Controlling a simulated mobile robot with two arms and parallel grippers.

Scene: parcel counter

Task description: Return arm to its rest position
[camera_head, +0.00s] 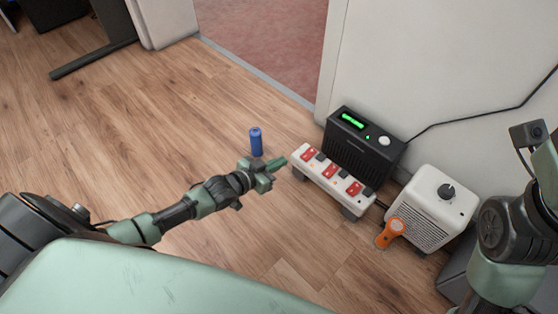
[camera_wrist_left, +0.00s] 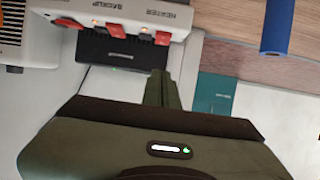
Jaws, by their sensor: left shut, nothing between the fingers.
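My left arm reaches in from the left in the head view. Its gripper (camera_head: 276,163) is above the wooden floor, just left of the white switch strip (camera_head: 328,181). In the left wrist view the fingers (camera_wrist_left: 158,88) are together with nothing between them. The strip, with its red switches, also shows at the top of that view (camera_wrist_left: 183,22); labels there read BACKUP and HEATER. My right arm (camera_head: 505,235) is at the right edge of the head view; its fingers are not visible.
A blue cylinder (camera_head: 256,142) stands behind the left gripper. A black box with a green display (camera_head: 362,146), a white heater-like box (camera_head: 432,207) and an orange handheld item (camera_head: 390,233) are to the right. Wooden floor (camera_head: 130,120) is clear at left.

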